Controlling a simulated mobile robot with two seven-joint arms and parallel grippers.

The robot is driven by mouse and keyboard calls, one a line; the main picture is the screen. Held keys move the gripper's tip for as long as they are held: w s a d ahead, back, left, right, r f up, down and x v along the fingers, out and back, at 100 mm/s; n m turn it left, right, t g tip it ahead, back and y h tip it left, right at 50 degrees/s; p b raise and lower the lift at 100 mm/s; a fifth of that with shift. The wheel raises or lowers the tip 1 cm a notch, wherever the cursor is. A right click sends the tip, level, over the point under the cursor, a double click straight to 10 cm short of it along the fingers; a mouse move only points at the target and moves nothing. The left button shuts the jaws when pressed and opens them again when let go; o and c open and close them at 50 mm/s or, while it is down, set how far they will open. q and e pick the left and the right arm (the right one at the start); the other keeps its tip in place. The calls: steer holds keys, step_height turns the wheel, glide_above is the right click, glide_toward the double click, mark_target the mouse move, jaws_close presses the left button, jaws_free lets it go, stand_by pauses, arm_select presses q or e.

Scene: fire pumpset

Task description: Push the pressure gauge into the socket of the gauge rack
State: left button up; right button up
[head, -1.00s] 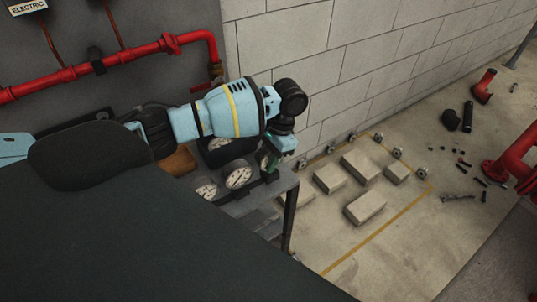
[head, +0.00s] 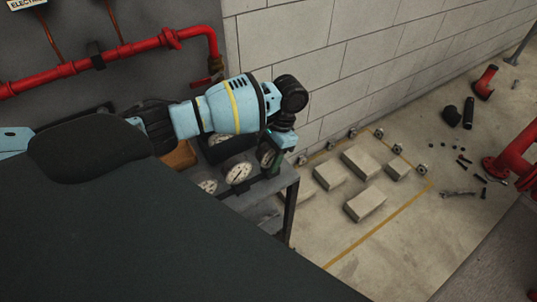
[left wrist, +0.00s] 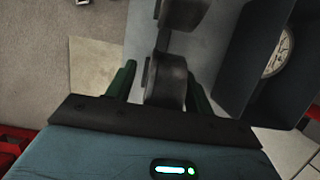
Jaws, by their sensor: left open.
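In the head view, white-faced gauges sit in a dark rack on a grey metal table; the middle gauge (head: 238,172) shows best, and another gauge (head: 207,186) is partly covered by my body. A third dial (head: 266,156) is partly hidden by my left gripper (head: 272,157), which points down over the table's right end. In the left wrist view, my left gripper (left wrist: 160,88) is open. Its green fingers stand either side of a dark rounded part (left wrist: 166,80); I cannot tell contact, or whether it is gauge or socket. A white-faced gauge (left wrist: 277,53) sits in a dark box at right. My right gripper is not in view.
The metal table (head: 287,182) ends near the block wall (head: 300,60). A red pipe (head: 120,55) runs along the back wall. Concrete blocks (head: 365,205) lie on the floor inside a yellow line. Loose fittings (head: 470,113) and red pipes lie farther right.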

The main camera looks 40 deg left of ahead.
arm_select(q)
steer(key=shift+r, duration=0.1)
steer(key=v, duration=0.7)
steer(key=shift+w+d+r, duration=0.1)
steer(key=shift+r, duration=0.2)
steer(key=shift+d, duration=0.1)
